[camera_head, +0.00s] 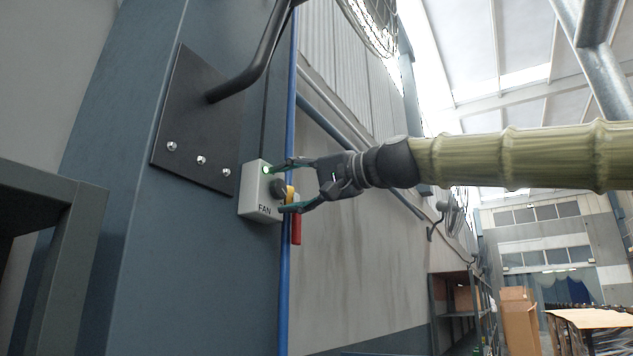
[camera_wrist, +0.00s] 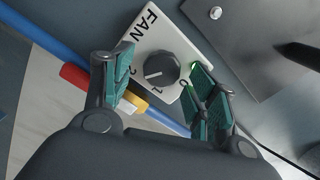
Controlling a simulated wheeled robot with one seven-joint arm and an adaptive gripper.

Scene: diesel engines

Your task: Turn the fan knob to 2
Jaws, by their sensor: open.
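The fan switch box (camera_head: 258,205) is pale grey, marked FAN, and fixed to a blue-grey column with a lit green lamp on it. Its round dark knob (camera_wrist: 160,70) shows in the wrist view, with the digits 0, 1 and 2 around its lower side. The knob's white mark points left and slightly down, roughly toward the 2; the exact setting is hard to tell. My gripper (camera_head: 280,187) is open at the box front. In the wrist view its teal-padded fingers (camera_wrist: 160,85) stand either side of the knob, with visible gaps.
A blue pipe (camera_head: 284,300) runs vertically beside the box, with a yellow part (camera_head: 290,192) and a red part (camera_head: 296,228) close to the lower finger. A dark bolted plate (camera_head: 200,125) with a bent bar sits left of the box. A dark frame (camera_head: 50,260) stands at lower left.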

